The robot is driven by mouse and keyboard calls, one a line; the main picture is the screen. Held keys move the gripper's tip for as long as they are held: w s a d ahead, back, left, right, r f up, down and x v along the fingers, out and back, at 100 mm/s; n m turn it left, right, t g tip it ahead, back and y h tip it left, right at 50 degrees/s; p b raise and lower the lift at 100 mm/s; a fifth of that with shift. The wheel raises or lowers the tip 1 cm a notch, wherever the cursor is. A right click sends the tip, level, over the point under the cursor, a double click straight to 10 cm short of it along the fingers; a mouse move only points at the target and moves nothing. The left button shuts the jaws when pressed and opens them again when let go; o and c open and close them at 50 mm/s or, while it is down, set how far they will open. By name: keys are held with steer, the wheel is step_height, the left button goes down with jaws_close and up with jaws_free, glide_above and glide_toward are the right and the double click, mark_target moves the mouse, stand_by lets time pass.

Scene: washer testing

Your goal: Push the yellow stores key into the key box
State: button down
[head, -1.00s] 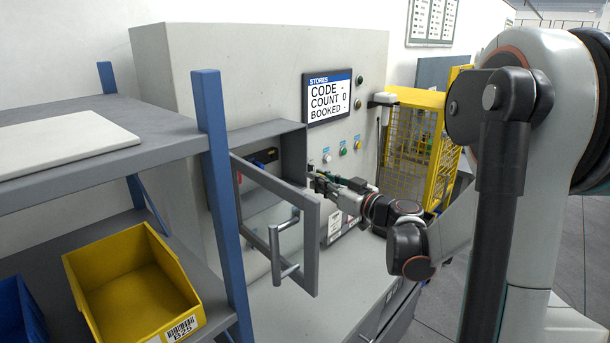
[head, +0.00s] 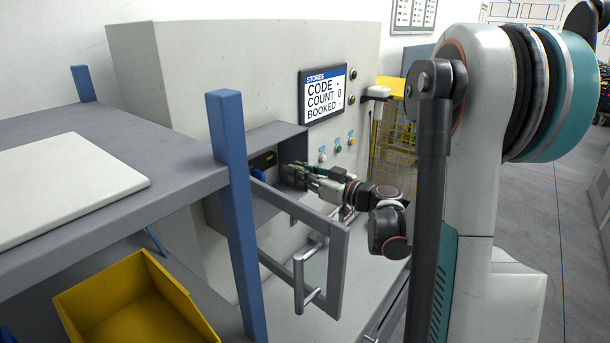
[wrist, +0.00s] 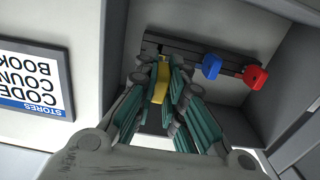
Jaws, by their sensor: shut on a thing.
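The open key box (head: 282,134) is set in the grey cabinet front. The wrist view shows a dark key rack (wrist: 190,50) across its back wall. My gripper (head: 292,172) reaches into the box mouth. In the wrist view my gripper (wrist: 160,92) is shut on the yellow stores key (wrist: 161,80), between its green-padded fingers. The yellow key's far end meets the left part of the rack in the picture; how deep it sits is hidden. A blue key (wrist: 211,66) and a red key (wrist: 255,76) stand in the rack to its right.
The box's open framed door (head: 338,262) with a bar handle (head: 299,280) stands close below my arm. A blue shelf post (head: 235,200) is at left, with a yellow bin (head: 140,305). The screen (head: 323,96) reads count 0.

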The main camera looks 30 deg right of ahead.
steer(key=shift+x, duration=1.7)
steer(key=shift+w, duration=0.15)
steer(key=shift+b+x, duration=0.8)
steer(key=shift+x, duration=1)
stand_by(1.8)
steer(key=c, duration=1.6)
jaws_free()
steer(key=shift+a, duration=0.1)
steer(key=v, duration=1.2)
